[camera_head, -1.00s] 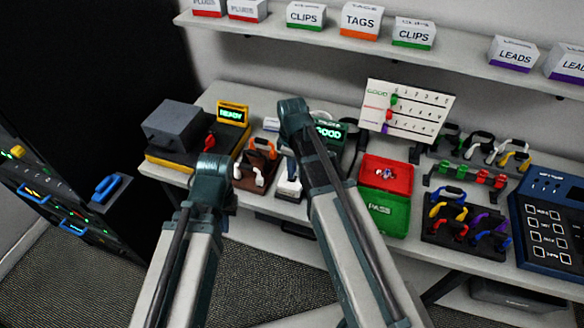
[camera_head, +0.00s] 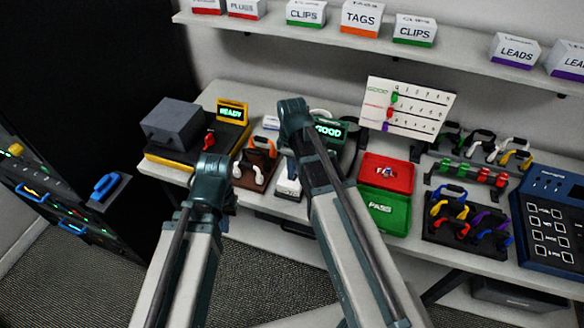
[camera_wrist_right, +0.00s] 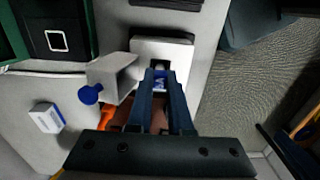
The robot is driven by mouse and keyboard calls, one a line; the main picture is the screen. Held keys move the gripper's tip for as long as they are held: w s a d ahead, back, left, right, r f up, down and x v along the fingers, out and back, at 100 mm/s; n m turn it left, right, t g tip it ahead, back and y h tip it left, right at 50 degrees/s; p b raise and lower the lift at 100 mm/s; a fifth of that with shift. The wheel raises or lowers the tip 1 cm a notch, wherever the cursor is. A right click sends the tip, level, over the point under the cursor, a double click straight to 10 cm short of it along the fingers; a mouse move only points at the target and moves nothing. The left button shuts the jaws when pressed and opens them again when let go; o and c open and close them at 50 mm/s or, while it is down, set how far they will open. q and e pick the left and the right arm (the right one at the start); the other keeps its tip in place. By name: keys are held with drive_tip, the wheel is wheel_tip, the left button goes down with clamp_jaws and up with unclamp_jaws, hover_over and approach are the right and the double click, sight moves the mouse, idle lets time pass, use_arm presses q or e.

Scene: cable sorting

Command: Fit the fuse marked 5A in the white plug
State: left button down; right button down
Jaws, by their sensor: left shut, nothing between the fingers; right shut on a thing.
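The white plug (camera_wrist_right: 178,48) lies open beneath my right gripper in the right wrist view, and part of it shows in the head view (camera_head: 288,187). Its grey cover (camera_wrist_right: 120,72) with a blue knob stands to the left. My right gripper (camera_wrist_right: 158,80) is shut on a small blue fuse (camera_wrist_right: 160,84) with a white mark that I cannot fully read. The fuse is at the plug's dark slot; I cannot tell whether it touches or has entered it. My left gripper (camera_head: 227,205) is shut and empty, low in front of the bench.
A red tray (camera_head: 401,174) with small pieces and a green PASS tray (camera_head: 389,211) stand to the right. A brown holder (camera_head: 253,177) with orange and white leads is left of the plug. A small white box (camera_wrist_right: 46,119) lies left in the wrist view.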

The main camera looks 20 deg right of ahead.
drive_tip(key=shift+f+b, duration=0.4)
drive_tip(key=shift+f, duration=0.1)
idle(1.0)
drive_tip(key=c, duration=0.8)
unclamp_jaws()
drive_tip(key=shift+o, duration=0.2)
drive_tip(key=o, duration=0.3)
drive_tip(key=shift+r, duration=0.1)
drive_tip(key=shift+w, duration=0.1)
drive_tip(key=shift+r, duration=0.15)
drive_tip(key=shift+c, duration=0.3)
